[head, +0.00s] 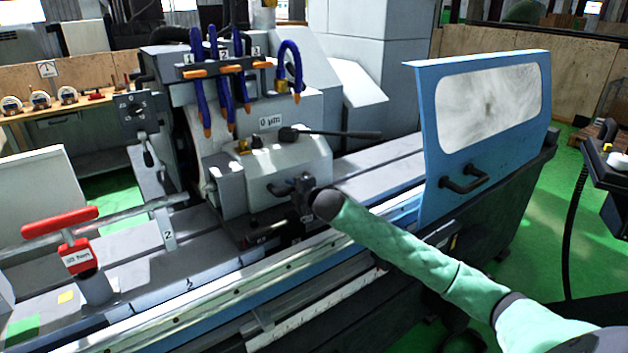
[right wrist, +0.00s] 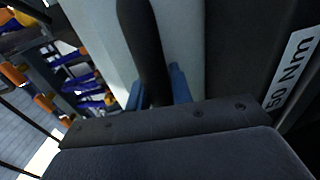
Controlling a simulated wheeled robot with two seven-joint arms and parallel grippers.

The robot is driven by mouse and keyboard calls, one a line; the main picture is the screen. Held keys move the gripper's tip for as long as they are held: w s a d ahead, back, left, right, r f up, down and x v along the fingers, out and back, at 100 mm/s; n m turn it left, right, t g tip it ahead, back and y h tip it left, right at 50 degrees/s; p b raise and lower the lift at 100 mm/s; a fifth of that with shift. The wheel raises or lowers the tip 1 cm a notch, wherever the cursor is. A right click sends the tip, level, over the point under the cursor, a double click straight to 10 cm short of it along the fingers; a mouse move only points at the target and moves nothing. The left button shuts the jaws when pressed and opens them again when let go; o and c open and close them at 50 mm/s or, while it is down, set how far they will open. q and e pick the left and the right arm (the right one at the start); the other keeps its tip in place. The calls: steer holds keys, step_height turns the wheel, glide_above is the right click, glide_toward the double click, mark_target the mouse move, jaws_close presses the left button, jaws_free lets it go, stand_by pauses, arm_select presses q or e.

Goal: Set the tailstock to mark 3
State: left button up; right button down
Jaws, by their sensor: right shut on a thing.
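A light grey housing (head: 285,160), which looks like the tailstock, sits on the machine bed (head: 375,170) in the middle of the head view. A long black lever (head: 335,133) sticks out from its top to the right. My right gripper (head: 288,190) is at the housing's front face, partly hidden by its own wrist. In the right wrist view its blue fingertips (right wrist: 158,88) are on either side of a black handle (right wrist: 146,40), shut on it. A plate marked 2 (head: 168,232) hangs at the bed, left of the housing. I cannot see a mark 3. My left gripper is not in view.
Blue and orange hoses (head: 230,85) hang above the housing. A red-handled part (head: 60,222) stands at the left. A 50 Nm label (right wrist: 294,68) shows near my right gripper.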

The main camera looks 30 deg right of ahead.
steer(key=shift+a+f, duration=0.1)
steer(key=shift+a, duration=0.95)
steer(key=shift+d, duration=0.4)
steer(key=c, duration=1.3)
jaws_free()
steer(key=shift+d, duration=0.1)
steer(key=shift+o, duration=0.2)
steer(key=shift+s, duration=0.45)
arm_select(q)
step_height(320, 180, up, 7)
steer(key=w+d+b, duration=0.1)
steer(key=b, duration=0.1)
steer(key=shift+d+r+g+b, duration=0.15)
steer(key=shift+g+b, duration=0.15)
steer(key=shift+b, duration=0.1)
arm_select(e)
steer(key=v, duration=0.7)
